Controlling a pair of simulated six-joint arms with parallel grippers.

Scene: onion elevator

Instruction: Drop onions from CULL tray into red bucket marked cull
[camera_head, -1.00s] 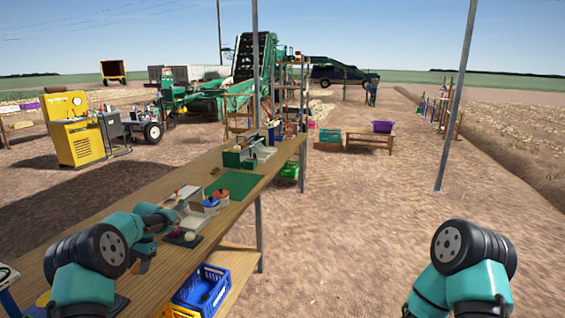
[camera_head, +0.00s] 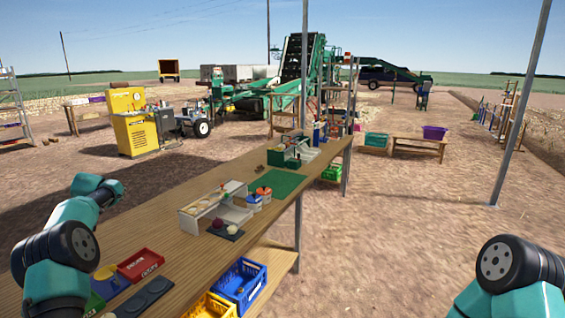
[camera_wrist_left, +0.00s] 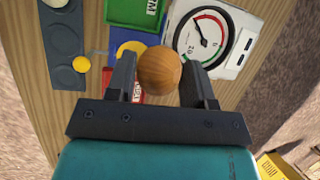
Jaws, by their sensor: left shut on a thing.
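In the left wrist view my left gripper (camera_wrist_left: 158,78) is shut on a round orange-brown onion (camera_wrist_left: 159,71). A red tray with white lettering (camera_wrist_left: 137,98) lies beyond it, mostly hidden by the onion and fingers. In the head view this red tray (camera_head: 140,264) is on the near part of the bench; its lettering is too small to read surely. The left gripper itself is not clear in the head view. My right gripper is out of view; only that arm's links show at lower right. I cannot make out a red bucket marked cull.
A dial scale (camera_wrist_left: 215,40), a green tray (camera_wrist_left: 133,10) and a dark pad with round hollows (camera_wrist_left: 62,45) surround the onion in the wrist view. A white rack (camera_head: 190,222) stands farther along the bench (camera_head: 175,253). Blue (camera_head: 252,284) and yellow crates sit below its right edge.

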